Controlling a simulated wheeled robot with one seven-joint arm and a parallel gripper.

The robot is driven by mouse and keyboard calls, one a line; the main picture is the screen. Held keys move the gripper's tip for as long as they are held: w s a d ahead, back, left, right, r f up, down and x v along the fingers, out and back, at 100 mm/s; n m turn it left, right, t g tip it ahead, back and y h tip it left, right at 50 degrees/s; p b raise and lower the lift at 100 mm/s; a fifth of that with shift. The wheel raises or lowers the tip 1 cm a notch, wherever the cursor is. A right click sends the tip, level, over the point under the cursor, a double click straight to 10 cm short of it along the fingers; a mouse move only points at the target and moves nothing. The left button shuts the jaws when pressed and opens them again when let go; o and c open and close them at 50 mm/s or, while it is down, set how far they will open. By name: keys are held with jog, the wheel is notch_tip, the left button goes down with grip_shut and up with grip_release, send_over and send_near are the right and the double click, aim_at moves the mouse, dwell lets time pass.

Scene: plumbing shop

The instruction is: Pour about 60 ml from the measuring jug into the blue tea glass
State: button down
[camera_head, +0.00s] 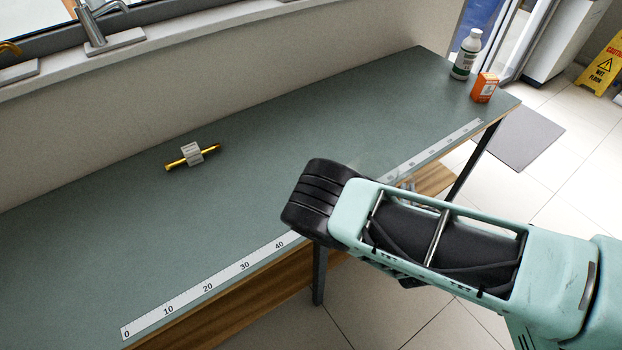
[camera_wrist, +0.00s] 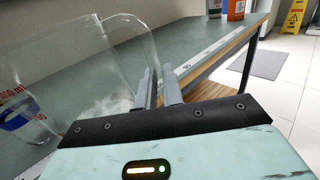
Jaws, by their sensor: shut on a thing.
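The measuring jug (camera_wrist: 112,60) is clear and fills the left of the wrist view, where it looks tilted. My gripper (camera_wrist: 159,80) is shut on it at the jug's right side, probably at its handle; the exact grip is hard to see. I cannot make out any liquid in the jug. In the head view my arm hides the gripper and most of the space around it. I cannot make out the blue tea glass in either view.
A long green bench (camera_head: 250,130) has a ruler strip (camera_head: 207,288) along its front edge. A brass fitting with a grey block (camera_head: 192,154) lies mid-bench. A white bottle (camera_head: 466,56) and an orange box (camera_head: 484,88) stand at the far right end. Most of the bench is clear.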

aim_at(398, 174)
jog(key=a+r+n, duration=0.1)
jog(key=r+n, duration=0.1)
jog(key=a+r+n, duration=0.1)
jog(key=r+n, duration=0.1)
jog(key=a+r+n, duration=0.1)
jog(key=a+r, duration=0.1)
jog(key=shift+w+a+n, duration=0.1)
jog(key=shift+w+n, duration=0.2)
jog(key=shift+n, duration=0.1)
jog(key=a+r+n+p, duration=0.1)
jog(key=a+r+n, duration=0.3)
jog(key=r, duration=0.3)
jog(key=shift+w+r+n, duration=0.2)
jog(key=shift+w+n, duration=0.2)
jog(key=shift+n, duration=0.3)
jog(key=shift+a+r+n+h+p, duration=0.3)
jog(key=shift+a+r, duration=0.1)
jog(key=shift+w+a+r+n, duration=0.15)
jog(key=shift+a+r+n, duration=0.3)
jog(key=shift+r+n, duration=0.05)
jog(key=shift+a+r, duration=0.3)
jog(key=shift+r, duration=0.05)
dwell(1.5)
